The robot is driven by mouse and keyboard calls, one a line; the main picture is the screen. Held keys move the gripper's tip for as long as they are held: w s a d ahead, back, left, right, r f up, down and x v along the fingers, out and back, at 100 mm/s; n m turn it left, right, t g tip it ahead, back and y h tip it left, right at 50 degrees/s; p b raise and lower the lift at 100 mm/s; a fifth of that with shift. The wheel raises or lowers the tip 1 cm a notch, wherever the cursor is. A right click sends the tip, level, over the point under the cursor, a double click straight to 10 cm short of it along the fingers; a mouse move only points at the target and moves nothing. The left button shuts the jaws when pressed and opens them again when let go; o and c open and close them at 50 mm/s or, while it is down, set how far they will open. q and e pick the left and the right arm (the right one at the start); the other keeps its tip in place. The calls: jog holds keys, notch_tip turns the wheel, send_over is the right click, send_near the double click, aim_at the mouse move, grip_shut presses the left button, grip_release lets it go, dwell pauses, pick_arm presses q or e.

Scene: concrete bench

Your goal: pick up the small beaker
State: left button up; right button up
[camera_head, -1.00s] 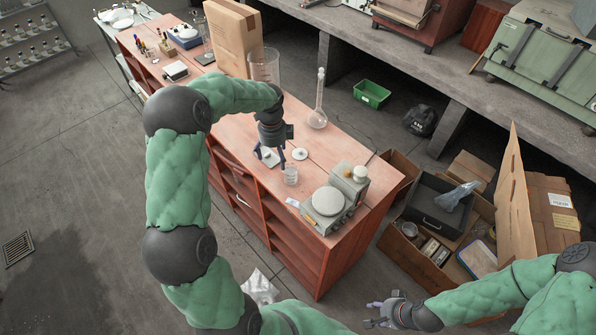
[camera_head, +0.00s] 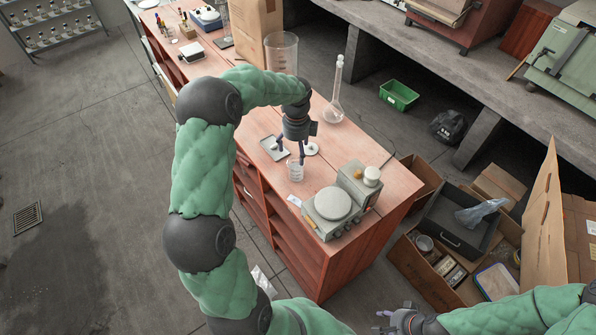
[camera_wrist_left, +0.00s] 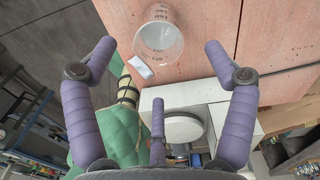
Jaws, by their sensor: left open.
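The small beaker (camera_head: 295,173) is clear glass and stands upright on the red wooden bench, left of the hotplate. In the left wrist view the beaker (camera_wrist_left: 160,38) shows at the top, its rim and dark markings visible, ahead of the fingers. My left gripper (camera_head: 290,150) is just above and behind the beaker in the head view. Its purple fingers are spread wide and empty in the left wrist view (camera_wrist_left: 158,62), with no visible contact on the beaker. My right gripper (camera_head: 388,318) is low at the bottom edge, partly cut off, its opening unclear.
A hotplate (camera_head: 333,203) with a round plate stands right of the beaker. Behind are a tall beaker (camera_head: 282,52), a long-necked flask (camera_head: 335,100) and a cardboard box (camera_head: 258,35). A small tray (camera_head: 274,148) and a white disc (camera_head: 311,149) lie near the gripper.

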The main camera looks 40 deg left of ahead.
pick_arm(q)
notch_tip(320, 180, down, 10)
jog(key=shift+s+r+b, duration=0.1)
jog(key=shift+r+b, duration=0.05)
jog(key=shift+b, duration=0.55)
jog(key=c, duration=1.4)
